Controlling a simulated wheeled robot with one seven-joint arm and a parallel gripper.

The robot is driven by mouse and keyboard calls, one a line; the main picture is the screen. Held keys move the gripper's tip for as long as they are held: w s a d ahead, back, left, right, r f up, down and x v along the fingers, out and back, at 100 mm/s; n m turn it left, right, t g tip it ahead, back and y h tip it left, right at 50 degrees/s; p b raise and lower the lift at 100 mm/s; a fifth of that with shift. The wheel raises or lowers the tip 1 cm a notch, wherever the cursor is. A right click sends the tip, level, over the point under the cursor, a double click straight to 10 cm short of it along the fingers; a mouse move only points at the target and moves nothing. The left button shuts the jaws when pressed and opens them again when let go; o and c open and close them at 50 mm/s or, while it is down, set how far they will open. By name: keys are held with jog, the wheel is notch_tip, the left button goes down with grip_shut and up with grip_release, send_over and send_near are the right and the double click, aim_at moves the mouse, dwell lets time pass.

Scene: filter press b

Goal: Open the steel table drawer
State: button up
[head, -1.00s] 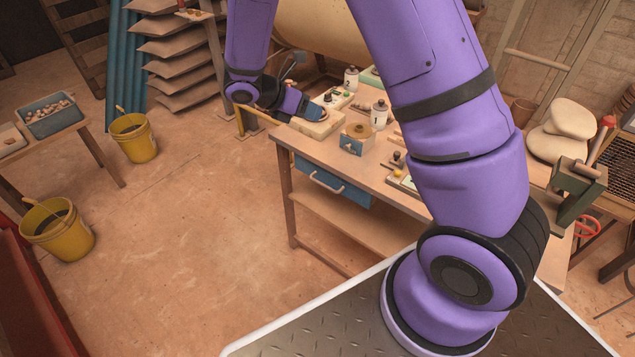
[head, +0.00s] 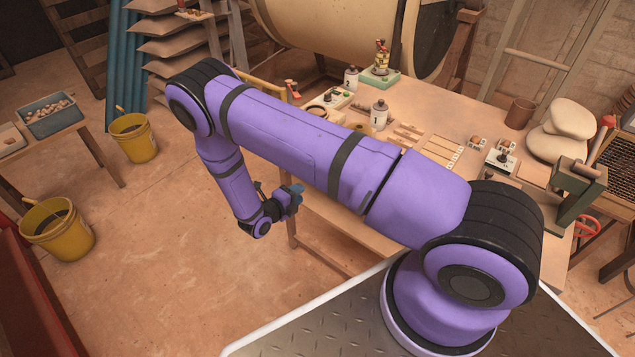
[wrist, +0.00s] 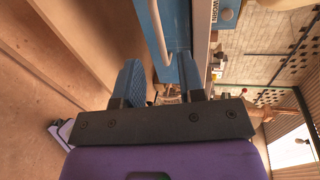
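The drawer shows in the wrist view as a blue front (wrist: 180,25) with a pale bar handle (wrist: 157,32). My gripper (wrist: 160,78) is open, its two fingers well apart and nothing between their tips. The handle lies just ahead of the gap between the fingers and appears clear of both. In the head view my gripper (head: 292,197) is at the front left side of the wooden table (head: 440,118). There my arm hides the drawer and its handle. I cannot tell from these frames whether the drawer front stands out from the table.
White bottles (head: 379,115), a small machine on a green base (head: 381,62) and switch boxes stand on the tabletop. A green vise (head: 572,190) is at the right. Yellow buckets (head: 134,137) stand on the left floor. The floor left of my gripper is free.

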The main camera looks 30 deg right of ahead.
jog(key=x, duration=1.1)
jog(key=shift+a+f, duration=0.1)
jog(key=shift+f, duration=0.05)
grip_shut()
